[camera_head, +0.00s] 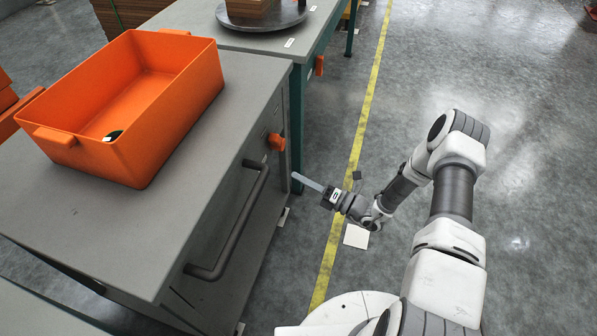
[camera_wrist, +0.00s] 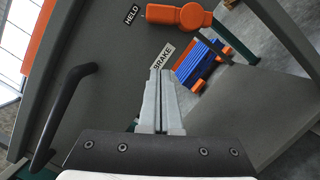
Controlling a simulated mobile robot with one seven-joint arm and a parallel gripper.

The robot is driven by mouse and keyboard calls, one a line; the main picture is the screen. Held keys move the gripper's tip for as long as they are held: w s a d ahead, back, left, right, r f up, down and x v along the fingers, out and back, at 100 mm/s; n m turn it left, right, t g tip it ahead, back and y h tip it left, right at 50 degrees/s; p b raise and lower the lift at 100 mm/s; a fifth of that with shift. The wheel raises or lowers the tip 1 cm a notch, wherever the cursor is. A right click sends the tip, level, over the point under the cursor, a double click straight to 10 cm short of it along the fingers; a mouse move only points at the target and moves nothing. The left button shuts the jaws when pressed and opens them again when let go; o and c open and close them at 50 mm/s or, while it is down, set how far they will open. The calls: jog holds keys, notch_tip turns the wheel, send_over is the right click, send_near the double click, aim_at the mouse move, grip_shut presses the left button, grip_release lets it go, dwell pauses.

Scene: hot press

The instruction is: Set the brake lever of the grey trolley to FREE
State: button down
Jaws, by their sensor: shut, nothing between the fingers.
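The grey trolley (camera_head: 205,140) stands at the left in the head view, with its dark bar handle (camera_head: 240,225) on the side facing me. The orange brake lever (camera_head: 276,141) is on that same side, near the far corner. In the wrist view the lever (camera_wrist: 180,17) lies with its narrow end toward the HELD label (camera_wrist: 131,14). A BRAKE label (camera_wrist: 163,55) is beside it, partly behind my fingers. No FREE label is readable. My gripper (camera_head: 296,177) is shut and empty, just below and right of the lever, apart from it; the fingers also show in the wrist view (camera_wrist: 160,75).
An orange crate (camera_head: 205,85) sits on the trolley top. A second table (camera_head: 270,40) with green legs and a round plate (camera_head: 262,17) stands beyond, with another orange part (camera_head: 319,65) on its side. The floor right of the yellow line (camera_head: 362,125) is open.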

aim_at(277, 142)
jog(key=b+x, duration=0.1)
jog(key=x, duration=0.6)
jog(key=shift+w+a+b, duration=0.1)
jog(key=shift+a+b, duration=0.2)
jog(key=shift+b, duration=0.05)
jog(key=w, duration=0.1)
jog(key=w+r, duration=0.1)
jog(key=b, duration=0.1)
jog(key=shift+w+d+r, duration=0.3)
jog(key=shift+w+d, duration=0.05)
jog(key=shift+w, duration=0.05)
jog(key=shift+w+d+r, duration=0.15)
jog(key=shift+w+r, duration=0.15)
jog(key=shift+w, duration=0.05)
